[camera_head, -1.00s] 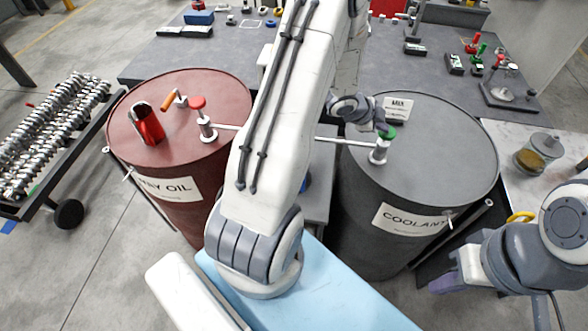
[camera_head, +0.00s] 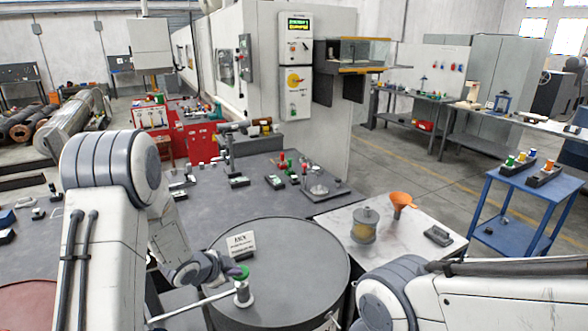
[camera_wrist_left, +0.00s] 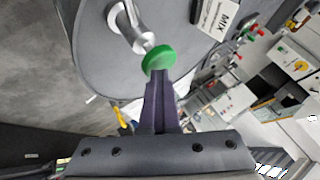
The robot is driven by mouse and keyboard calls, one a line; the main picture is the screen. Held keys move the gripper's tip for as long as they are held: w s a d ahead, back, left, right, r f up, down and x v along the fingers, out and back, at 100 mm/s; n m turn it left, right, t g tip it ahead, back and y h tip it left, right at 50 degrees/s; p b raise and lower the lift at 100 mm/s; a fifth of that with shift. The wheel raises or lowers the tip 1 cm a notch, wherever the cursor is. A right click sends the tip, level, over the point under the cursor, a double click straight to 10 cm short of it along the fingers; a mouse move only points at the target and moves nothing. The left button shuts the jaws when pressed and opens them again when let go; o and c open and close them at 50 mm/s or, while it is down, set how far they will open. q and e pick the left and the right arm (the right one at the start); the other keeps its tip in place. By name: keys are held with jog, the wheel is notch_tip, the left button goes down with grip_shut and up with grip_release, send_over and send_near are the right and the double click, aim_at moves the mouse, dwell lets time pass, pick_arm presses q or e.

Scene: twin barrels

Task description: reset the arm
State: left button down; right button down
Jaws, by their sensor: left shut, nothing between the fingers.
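The left gripper (camera_head: 226,274) is in front of the grey drum's pump (camera_head: 243,292), its fingertips at the green knob (camera_head: 240,272) on top. In the left wrist view the closed fingers (camera_wrist_left: 160,82) end right at the green knob (camera_wrist_left: 158,59); I cannot tell whether they touch it. Nothing is between the fingers. The grey drum (camera_head: 290,265) stands upright below, with a white MIX card (camera_head: 241,242) on its lid. My right arm enters at the lower right; its gripper is out of view.
A dark grey bench (camera_head: 110,225) lies behind the drum. A pale table (camera_head: 385,245) to the right holds a jar (camera_head: 364,226) and an orange funnel (camera_head: 401,200). A blue cart (camera_head: 525,210) stands farther right. The red drum's edge (camera_head: 25,300) shows at the lower left.

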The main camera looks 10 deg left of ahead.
pick_arm(q)
jog(key=s+d+r+n+g+y+b, duration=0.2)
jog(key=s+d+r+n+g, duration=0.1)
jog(key=s+d+r, duration=0.55)
jog(key=s+d+n+g, duration=0.1)
jog(key=s+d, duration=0.2)
jog(key=s, duration=0.5)
jog(key=s+d+r+g, duration=0.1)
jog(key=s+d+g, duration=0.1)
jog(key=s, duration=0.7)
jog(key=s+d+n+g+b, duration=0.1)
jog(key=s+d, duration=0.3)
jog(key=s, duration=0.4)
jog(key=shift+s+d+r+n+g, duration=0.2)
jog(key=shift+d+r+n+g, duration=0.15)
jog(key=shift+g, duration=0.35)
jog(key=shift+d, duration=0.15)
